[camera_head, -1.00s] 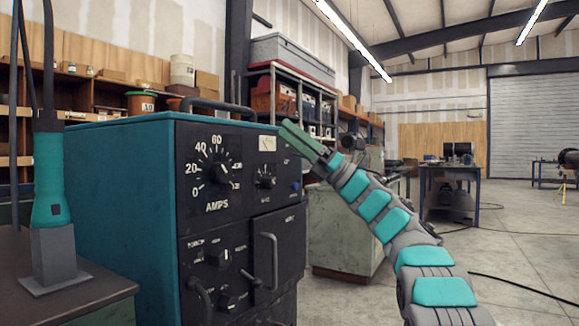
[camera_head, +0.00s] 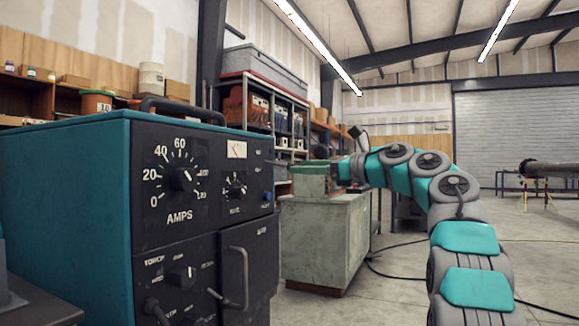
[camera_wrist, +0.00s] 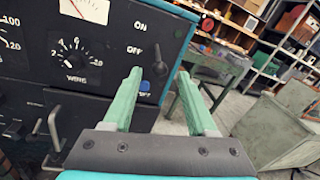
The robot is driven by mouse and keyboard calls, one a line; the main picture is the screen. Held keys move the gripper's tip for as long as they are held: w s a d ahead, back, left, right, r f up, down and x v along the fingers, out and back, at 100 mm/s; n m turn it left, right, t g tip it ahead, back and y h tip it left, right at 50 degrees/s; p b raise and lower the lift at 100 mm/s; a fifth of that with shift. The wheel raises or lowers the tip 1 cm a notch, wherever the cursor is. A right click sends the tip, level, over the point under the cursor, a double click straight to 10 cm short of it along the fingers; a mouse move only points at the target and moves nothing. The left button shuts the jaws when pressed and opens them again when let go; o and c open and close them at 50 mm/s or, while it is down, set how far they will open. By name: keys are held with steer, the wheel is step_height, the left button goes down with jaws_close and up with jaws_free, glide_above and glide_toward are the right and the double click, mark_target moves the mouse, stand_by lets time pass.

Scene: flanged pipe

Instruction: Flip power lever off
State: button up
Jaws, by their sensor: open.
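The power lever (camera_wrist: 158,60) is a small dark toggle on the black front panel (camera_wrist: 95,45), right of the white ON and OFF labels in the wrist view. Its exact tilt is hard to read. My gripper (camera_wrist: 160,74) is open and empty, with its two green fingers on either side of the lever's line and a gap between them. I cannot tell how far the fingertips are from the panel. In the head view my gripper (camera_head: 312,166) is level at the right of the teal welding machine (camera_head: 65,195); the lever is not clear there.
A blue button (camera_wrist: 145,86) sits below the lever, close to the left finger. A numbered knob (camera_wrist: 76,58) is further left. A door handle (camera_head: 240,275) sticks out lower on the machine. A pale green cabinet (camera_head: 325,240) stands behind; open floor lies to the right.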

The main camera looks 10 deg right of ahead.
mark_target(278, 165)
steer(key=p+x, duration=0.1)
steer(key=x, duration=0.3)
steer(key=shift+w+a, duration=0.15)
steer(key=shift+w, duration=0.05)
jaws_close()
stand_by(1.2)
